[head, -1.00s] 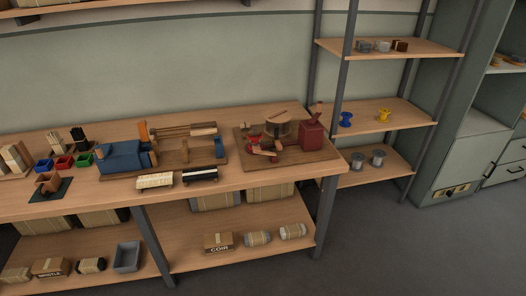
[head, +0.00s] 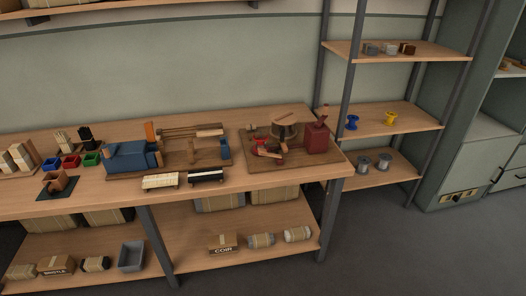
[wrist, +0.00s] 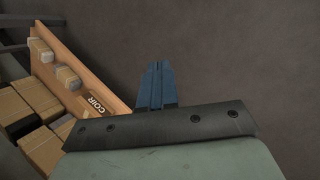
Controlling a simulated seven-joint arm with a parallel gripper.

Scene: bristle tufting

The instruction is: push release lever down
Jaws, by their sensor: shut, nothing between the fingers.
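My gripper (wrist: 157,85) shows in the wrist view as two blue fingers pressed together, with nothing between them. It points over bare grey floor beside the lower shelf and touches nothing visible. It does not show in the head view. On the workbench in the head view is a blue machine block (head: 130,157) with an upright orange lever-like piece (head: 150,132) behind it. To the right, a red box (head: 317,138) with a small handle-like top stands on a wooden board (head: 258,165). I cannot tell which part is the release lever.
The workbench (head: 222,187) also holds two brushes (head: 160,181) and small coloured bins (head: 70,161). Its lower shelf (head: 195,262) carries boxes, bundles and a grey tub (head: 131,255). A shelf rack (head: 390,180) with spools stands right. The floor in front is clear.

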